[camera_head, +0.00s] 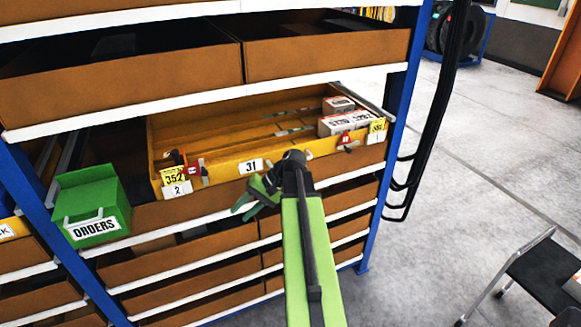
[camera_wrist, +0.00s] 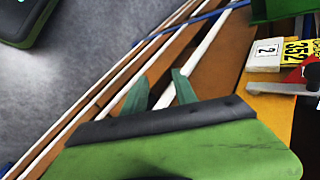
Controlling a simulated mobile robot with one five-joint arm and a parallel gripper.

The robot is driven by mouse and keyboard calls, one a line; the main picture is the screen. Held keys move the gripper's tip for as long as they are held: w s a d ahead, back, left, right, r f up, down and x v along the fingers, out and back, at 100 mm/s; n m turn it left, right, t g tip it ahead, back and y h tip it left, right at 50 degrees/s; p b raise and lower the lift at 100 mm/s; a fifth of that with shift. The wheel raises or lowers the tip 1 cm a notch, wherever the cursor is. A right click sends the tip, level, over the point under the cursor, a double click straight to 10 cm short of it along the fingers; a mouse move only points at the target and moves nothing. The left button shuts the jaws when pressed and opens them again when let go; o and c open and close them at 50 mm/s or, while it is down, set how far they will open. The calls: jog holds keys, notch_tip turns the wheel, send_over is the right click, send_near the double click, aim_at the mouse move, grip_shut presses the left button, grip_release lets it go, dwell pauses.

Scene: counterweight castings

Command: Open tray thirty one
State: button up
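Tray thirty one is the yellow tray (camera_head: 226,167) with the label "31" (camera_head: 250,166) on its front. It stands drawn out of the rack, and its inside is in view from above. Its front wall also shows at the right of the wrist view (camera_wrist: 268,103). My gripper (camera_head: 245,208) is just below and in front of the tray's front, near the label. Its two green fingers also show in the wrist view (camera_wrist: 158,88), spread apart with nothing between them. I cannot tell whether a finger touches the tray front.
White boxes (camera_head: 345,122) lie at the tray's right end. Yellow tags (camera_head: 174,178) and red-handled clamps (camera_head: 192,171) sit on its front corners. A green ORDERS box (camera_head: 92,205) hangs at left. A blue post (camera_head: 383,185) and black cables (camera_head: 424,130) stand at right. A dark chair (camera_head: 548,275) is lower right.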

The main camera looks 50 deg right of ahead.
jog(key=s+d+r+m+t, duration=0.2)
jog(key=s+d+r+t, duration=0.15)
jog(key=s+d, duration=0.4)
jog(key=s+d+r+m+t+h+b, duration=0.1)
jog(key=s+d+r+m+t, duration=0.25)
jog(key=d, duration=0.75)
jog(key=s+d+r+m+t, duration=0.1)
jog(key=s+d+r+t, duration=0.2)
jog(key=s+d+r, duration=0.35)
jog(key=b+x, duration=0.1)
jog(key=x, duration=0.4)
jog(key=d+f+b+x, duration=0.1)
jog(key=x, duration=0.4)
jog(key=d+x, duration=0.1)
jog(key=x, duration=0.5)
jog(key=shift+w+a+f+b, duration=0.1)
jog(key=shift+w+f+b, duration=0.2)
jog(key=shift+w+b, duration=0.1)
grip_shut()
